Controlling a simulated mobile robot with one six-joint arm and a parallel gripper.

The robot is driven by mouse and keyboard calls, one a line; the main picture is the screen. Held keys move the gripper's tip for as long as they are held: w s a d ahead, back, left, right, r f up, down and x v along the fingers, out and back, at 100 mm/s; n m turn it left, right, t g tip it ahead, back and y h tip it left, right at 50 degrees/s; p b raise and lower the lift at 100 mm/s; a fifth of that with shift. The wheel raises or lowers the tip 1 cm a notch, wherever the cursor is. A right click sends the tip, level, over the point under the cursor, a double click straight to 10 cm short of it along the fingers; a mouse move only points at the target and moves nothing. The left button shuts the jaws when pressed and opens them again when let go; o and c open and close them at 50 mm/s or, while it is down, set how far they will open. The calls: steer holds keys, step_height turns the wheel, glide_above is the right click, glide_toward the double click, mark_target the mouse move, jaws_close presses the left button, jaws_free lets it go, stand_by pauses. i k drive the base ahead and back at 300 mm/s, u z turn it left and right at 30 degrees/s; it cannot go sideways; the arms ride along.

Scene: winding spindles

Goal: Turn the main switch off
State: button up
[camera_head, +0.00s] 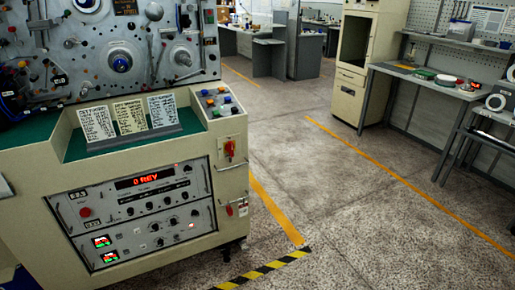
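The winding machine (150,262) fills the left side of the head view. On its narrow right end is a red rotary switch on a yellow plate (230,148), which looks like the main switch. Its handle looks roughly upright, but it is too small to read its exact position. A red tag or padlock (243,208) hangs lower on the same end face. The front panel's display (139,182) is lit red and seems to read "0 REV". My gripper does not show in this view.
Open speckled floor (350,210) lies right of the machine, with yellow lines and a yellow-black strip (265,270) near its base. A beige cabinet (351,85) and a workbench (425,85) stand at the right. More desks stand at the back.

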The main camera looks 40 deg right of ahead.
mark_target(230, 147)
steer(key=z, duration=0.75)
steer(key=k, duration=0.95)
steer(key=u, duration=0.05)
steer(key=i, duration=0.8)
steer(key=z, duration=0.05)
